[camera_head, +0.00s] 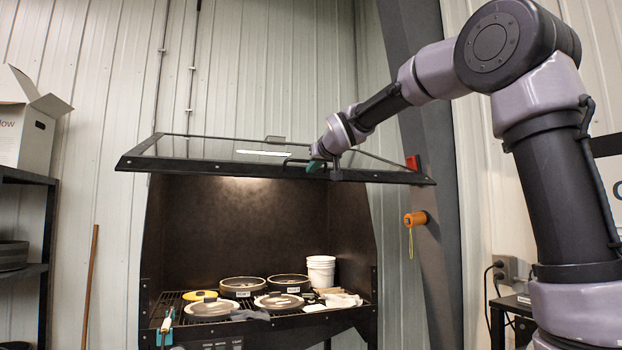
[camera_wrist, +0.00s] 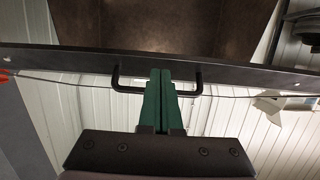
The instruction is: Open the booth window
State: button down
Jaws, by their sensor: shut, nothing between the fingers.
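The booth window (camera_head: 200,151) is a black-framed glass panel. It is raised and stands out nearly level above the booth (camera_head: 257,230), whose front is uncovered. My gripper (camera_head: 318,165) is at the window's front edge, right of its middle. In the wrist view my green fingers (camera_wrist: 160,78) are shut together with nothing between them. They lie in front of the black handle (camera_wrist: 198,80) on the window's frame (camera_wrist: 60,60), between its two ends. I cannot tell whether they touch the handle.
Inside the booth, several round pans (camera_head: 243,286) and a stack of white buckets (camera_head: 320,271) stand on a grate. A dark post (camera_head: 428,150) with an orange item (camera_head: 415,218) stands right of the booth. A shelf (camera_head: 47,230) with a box (camera_head: 32,125) is at left.

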jog(key=s+d, duration=0.2)
jog(key=s, duration=0.6)
jog(key=shift+s+d+r, duration=0.2)
jog(key=shift+s+d, duration=0.05)
jog(key=shift+d, duration=0.25)
